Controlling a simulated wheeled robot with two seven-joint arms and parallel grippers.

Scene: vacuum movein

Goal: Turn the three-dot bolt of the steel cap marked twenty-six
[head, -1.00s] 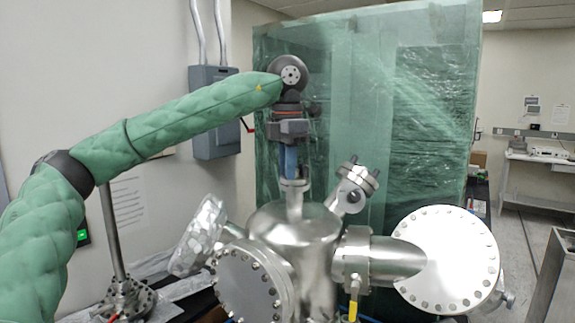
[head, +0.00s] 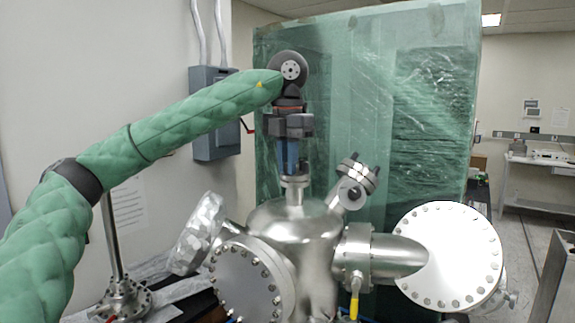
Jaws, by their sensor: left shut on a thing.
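My left gripper (head: 289,170) points straight down over the top port (head: 295,192) of the steel vacuum chamber (head: 290,222). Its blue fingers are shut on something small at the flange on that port. The bolt between the fingers is too small and hidden to make out. I cannot read any number or dots on the caps. A large round steel cap (head: 450,257) with bolts round its rim is on the right. Another bolted cap (head: 245,283) faces me at the lower left of the chamber. My right gripper is out of view.
An angled port (head: 355,185) rises just right of my gripper. A tilted side flange (head: 198,235) stands at the left. A steel post (head: 113,240) is behind my left arm. A green wrapped crate (head: 400,110) stands behind the chamber.

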